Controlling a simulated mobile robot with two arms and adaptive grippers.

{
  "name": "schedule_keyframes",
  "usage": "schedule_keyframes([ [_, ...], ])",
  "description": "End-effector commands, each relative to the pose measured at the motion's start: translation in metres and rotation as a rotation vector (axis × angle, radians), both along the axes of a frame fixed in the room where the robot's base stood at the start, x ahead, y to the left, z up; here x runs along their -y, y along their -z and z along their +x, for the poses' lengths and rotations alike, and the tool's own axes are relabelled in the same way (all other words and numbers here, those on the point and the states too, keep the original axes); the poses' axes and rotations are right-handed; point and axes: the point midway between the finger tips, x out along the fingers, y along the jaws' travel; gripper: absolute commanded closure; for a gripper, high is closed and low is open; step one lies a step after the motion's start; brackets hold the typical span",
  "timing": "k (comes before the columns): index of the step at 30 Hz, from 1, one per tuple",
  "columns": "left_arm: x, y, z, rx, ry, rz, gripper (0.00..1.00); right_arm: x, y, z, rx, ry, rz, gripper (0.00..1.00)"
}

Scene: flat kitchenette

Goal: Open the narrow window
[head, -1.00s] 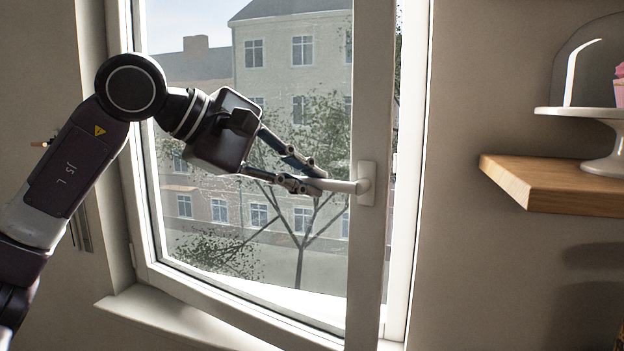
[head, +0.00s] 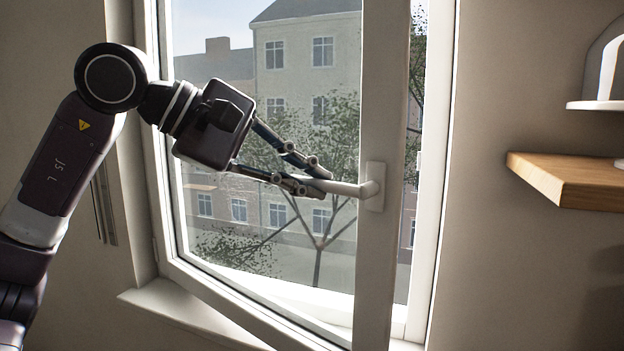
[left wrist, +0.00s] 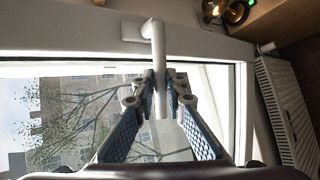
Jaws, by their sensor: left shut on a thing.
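The narrow window (head: 375,270) has a white sash that stands ajar, with a gap between its right edge and the frame (head: 436,200). Its white handle (head: 345,187) lies about level, pointing left from its mounting plate. My left gripper (head: 315,180) comes in from the left and is shut on the handle near its free end. In the left wrist view the handle (left wrist: 158,50) runs between the two fingers of the gripper (left wrist: 158,95). My right gripper is not in view.
A wooden shelf (head: 570,180) with a white stand (head: 597,105) above it juts from the wall at the right. A white sill (head: 185,315) lies below the window. A radiator (left wrist: 285,110) shows at the right of the left wrist view.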

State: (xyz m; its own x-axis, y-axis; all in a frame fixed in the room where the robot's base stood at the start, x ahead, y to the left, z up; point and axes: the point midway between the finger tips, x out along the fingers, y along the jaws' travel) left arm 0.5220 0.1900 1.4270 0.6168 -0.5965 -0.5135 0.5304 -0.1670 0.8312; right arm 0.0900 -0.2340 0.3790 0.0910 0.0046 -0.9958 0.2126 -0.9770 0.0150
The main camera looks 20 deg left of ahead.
Motion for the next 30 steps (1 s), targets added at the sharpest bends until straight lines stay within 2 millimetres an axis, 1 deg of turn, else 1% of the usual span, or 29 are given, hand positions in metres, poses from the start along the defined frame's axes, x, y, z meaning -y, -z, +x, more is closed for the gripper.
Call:
schedule_keyframes([
  [7, -0.002, -0.001, -0.002, 0.002, 0.002, -0.002, 1.00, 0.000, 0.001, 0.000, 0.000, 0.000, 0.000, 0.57],
  [30, -0.021, -0.001, -0.044, 0.003, 0.072, -0.001, 1.00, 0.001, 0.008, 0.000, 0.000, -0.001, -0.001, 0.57],
])
